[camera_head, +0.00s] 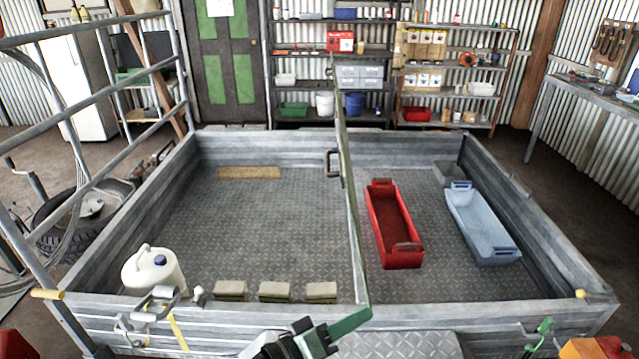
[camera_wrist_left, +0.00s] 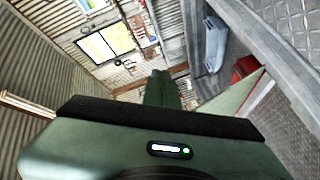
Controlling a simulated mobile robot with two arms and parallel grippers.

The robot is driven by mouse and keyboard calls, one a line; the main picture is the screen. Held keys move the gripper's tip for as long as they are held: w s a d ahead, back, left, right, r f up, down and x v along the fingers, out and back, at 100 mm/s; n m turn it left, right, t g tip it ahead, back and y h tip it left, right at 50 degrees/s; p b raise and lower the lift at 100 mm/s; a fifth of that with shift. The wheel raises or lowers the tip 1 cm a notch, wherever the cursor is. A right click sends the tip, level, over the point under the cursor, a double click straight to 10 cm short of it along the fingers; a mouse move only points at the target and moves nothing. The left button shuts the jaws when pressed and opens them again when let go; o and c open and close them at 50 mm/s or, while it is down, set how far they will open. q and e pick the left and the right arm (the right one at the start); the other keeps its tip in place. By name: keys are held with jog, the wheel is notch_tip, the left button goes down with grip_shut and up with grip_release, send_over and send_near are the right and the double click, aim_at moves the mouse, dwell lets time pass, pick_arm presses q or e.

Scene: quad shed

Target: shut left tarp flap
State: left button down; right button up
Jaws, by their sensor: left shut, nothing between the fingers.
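The tarp flap (camera_head: 347,185) is a thin panel standing nearly upright along the middle of the open trailer bed, seen almost edge-on. A dark handle (camera_head: 331,163) sticks out on its left face. My left gripper (camera_head: 352,322) is shut and empty at the bed's near wall, by the lower near end of the flap. I cannot tell whether its green tip touches the flap. In the left wrist view the shut green fingers (camera_wrist_left: 160,90) point away from the camera, and a pale green panel, probably the flap (camera_wrist_left: 235,101), lies to their right. My right gripper is not seen.
The bed's left half holds a white jug (camera_head: 152,270), several small blocks (camera_head: 275,291) and a wooden plank (camera_head: 250,173). A red tray (camera_head: 392,225) and a blue-grey tray (camera_head: 482,222) lie right of the flap. A metal rail frame (camera_head: 95,80) rises at left.

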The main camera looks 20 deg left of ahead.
pick_arm(q)
jog(key=w+a+r+n+t+y, duration=0.75)
jog(key=w+a+r+n, duration=0.2)
jog(key=n, duration=0.55)
jog(key=w+a+f+n+g+y, duration=0.1)
jog(key=w+a+f+n+y, duration=0.35)
jog(key=a+n, duration=0.35)
jog(key=w+d+r+p, duration=0.1)
jog(key=w+r, duration=0.1)
jog(key=w, duration=0.3)
jog(key=w+d+r+n+p, duration=0.1)
jog(key=w+d+r, duration=0.1)
jog(key=w, duration=0.4)
jog(key=shift+r+y, duration=0.4)
jog(key=shift+r, duration=0.1)
jog(key=shift+w, duration=0.15)
